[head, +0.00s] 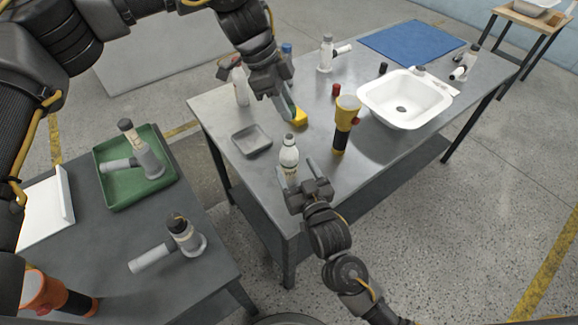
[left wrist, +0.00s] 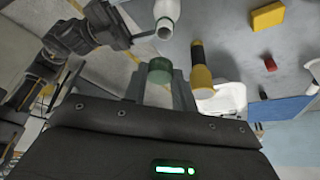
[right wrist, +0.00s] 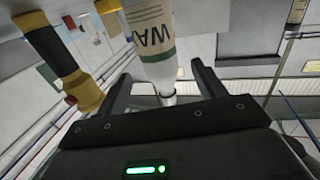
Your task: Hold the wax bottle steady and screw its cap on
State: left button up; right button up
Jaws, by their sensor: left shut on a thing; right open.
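My right gripper (head: 297,174) is open beside the bottle. In the right wrist view the labelled bottle (right wrist: 150,35) shows between the two fingers, with no clear grip on it. My left gripper (head: 289,113) is above the table, behind and higher than the bottle. It is shut on a green cap (left wrist: 160,71), apart from the bottle. The cap is mostly hidden in the head view.
A yellow and black flashlight-like thing (head: 345,122) stands right of the bottle. A grey tray (head: 252,141) lies to its left. A yellow block (head: 301,118) is near my left gripper. A white basin (head: 404,98), red cap (head: 336,90) and blue mat (head: 412,43) are farther right.

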jog(key=x, duration=0.5)
jog(key=shift+w+a, duration=0.1)
jog(key=shift+w, duration=0.25)
jog(key=shift+c, duration=0.4)
jog(key=c, duration=1.4)
pick_arm(q)
send_over(293, 144)
jog(key=a, duration=0.2)
jog(key=shift+w+f, duration=0.25)
jog(key=shift+f, duration=1)
jog(key=shift+w+f, duration=0.2)
jog(key=shift+f, duration=1.05)
jog(key=shift+f, duration=0.1)
jog(key=shift+f, duration=0.8)
jog(key=shift+f, duration=0.55)
pick_arm(e)
grip_shut()
